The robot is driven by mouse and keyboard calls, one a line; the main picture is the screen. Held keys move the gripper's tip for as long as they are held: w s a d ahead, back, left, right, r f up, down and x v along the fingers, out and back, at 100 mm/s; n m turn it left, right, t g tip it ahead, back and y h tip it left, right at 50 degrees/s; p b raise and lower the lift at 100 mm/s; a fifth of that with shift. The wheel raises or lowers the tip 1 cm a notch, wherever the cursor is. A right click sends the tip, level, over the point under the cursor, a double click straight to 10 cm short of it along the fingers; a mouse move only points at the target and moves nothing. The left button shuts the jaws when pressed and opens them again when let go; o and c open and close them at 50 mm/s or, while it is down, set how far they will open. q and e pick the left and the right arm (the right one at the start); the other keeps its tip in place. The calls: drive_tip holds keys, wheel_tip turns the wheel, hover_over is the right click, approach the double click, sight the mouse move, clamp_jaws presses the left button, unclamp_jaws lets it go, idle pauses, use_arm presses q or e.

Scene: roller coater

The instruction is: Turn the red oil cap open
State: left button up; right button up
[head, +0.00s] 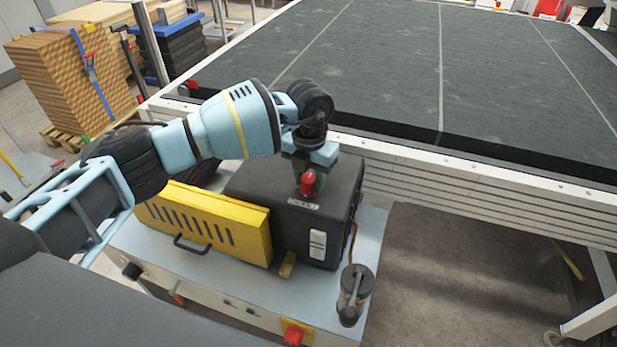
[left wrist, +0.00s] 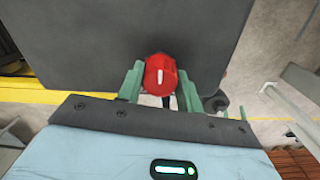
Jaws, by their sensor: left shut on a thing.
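The red oil cap (head: 307,184) sits at the top of the dark machine box (head: 330,222), near its front edge. In the left wrist view the cap (left wrist: 160,75) shows a white mark that stands nearly upright. My left gripper (head: 312,180) comes down from above and is shut on the cap. In the left wrist view its greenish fingers (left wrist: 160,88) stand on both sides of the cap. The finger contact is partly hidden in the head view. My right gripper is in neither view.
A yellow vented panel (head: 205,222) with a handle stands left of the box. A small cylinder (head: 355,288) with a lever is at the front right. A large dark-topped table (head: 480,75) lies behind.

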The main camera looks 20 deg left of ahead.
sight(309, 178)
use_arm(q)
drive_tip(key=shift+r, duration=0.15)
drive_tip(key=o, duration=1)
drive_tip(key=shift+r, duration=3.8)
